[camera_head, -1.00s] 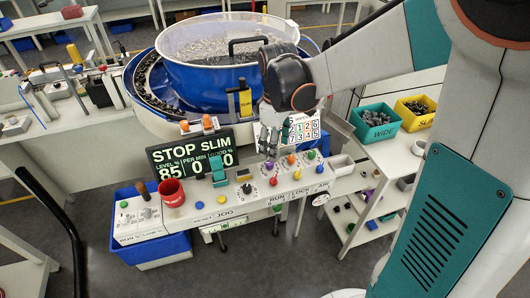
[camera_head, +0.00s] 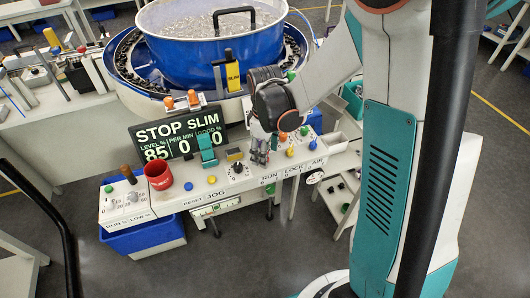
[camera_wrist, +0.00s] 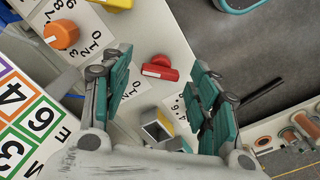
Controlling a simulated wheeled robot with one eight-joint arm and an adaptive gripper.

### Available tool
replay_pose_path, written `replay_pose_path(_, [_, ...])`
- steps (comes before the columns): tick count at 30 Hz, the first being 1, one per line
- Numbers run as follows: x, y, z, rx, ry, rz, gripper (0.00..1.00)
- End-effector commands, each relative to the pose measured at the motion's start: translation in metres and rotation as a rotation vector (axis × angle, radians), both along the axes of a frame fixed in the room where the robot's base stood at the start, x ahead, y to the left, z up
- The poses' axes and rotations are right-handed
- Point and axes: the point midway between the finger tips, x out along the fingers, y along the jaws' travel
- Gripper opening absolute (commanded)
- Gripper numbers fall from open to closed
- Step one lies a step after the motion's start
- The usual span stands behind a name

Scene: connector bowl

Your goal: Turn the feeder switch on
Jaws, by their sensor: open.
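The control panel (camera_head: 180,197) stands in front of the feeder bowl (camera_head: 205,45). It carries a teal lever (camera_head: 206,150), a black dial (camera_head: 237,169) and several coloured knobs; I cannot read which is the feeder switch. The display (camera_head: 165,137) reads STOP and SLIM. My gripper (camera_head: 262,154) hangs over the right part of the panel, just right of the black dial, and hides some knobs. In the wrist view its teal-padded fingers (camera_wrist: 160,105) are spread and empty.
A red mug (camera_head: 159,177) stands on the panel's left part, beside a small box with a dark lever (camera_head: 128,173). An orange knob (camera_wrist: 62,35) shows in the wrist view. Grey floor is clear in front.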

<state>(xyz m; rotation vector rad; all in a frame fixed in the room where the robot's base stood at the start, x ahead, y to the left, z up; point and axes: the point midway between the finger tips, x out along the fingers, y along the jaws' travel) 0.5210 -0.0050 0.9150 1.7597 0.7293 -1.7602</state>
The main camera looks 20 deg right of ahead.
Motion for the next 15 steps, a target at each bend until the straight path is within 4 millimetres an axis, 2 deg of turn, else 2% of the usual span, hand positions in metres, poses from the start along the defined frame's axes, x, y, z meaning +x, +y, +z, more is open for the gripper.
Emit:
replay_pose_path(7, [-0.0001, 0.0000, -0.0002, 0.000, 0.000, 0.000, 0.55])
replay_pose_path(12, [-0.0001, 0.0000, -0.0002, 0.000, 0.000, 0.000, 0.16])
replay_pose_path(13, [-0.0001, 0.0000, -0.0002, 0.000, 0.000, 0.000, 0.11])
replay_pose_path(15, [-0.0001, -0.0001, -0.0002, 0.000, 0.000, 0.000, 0.11])
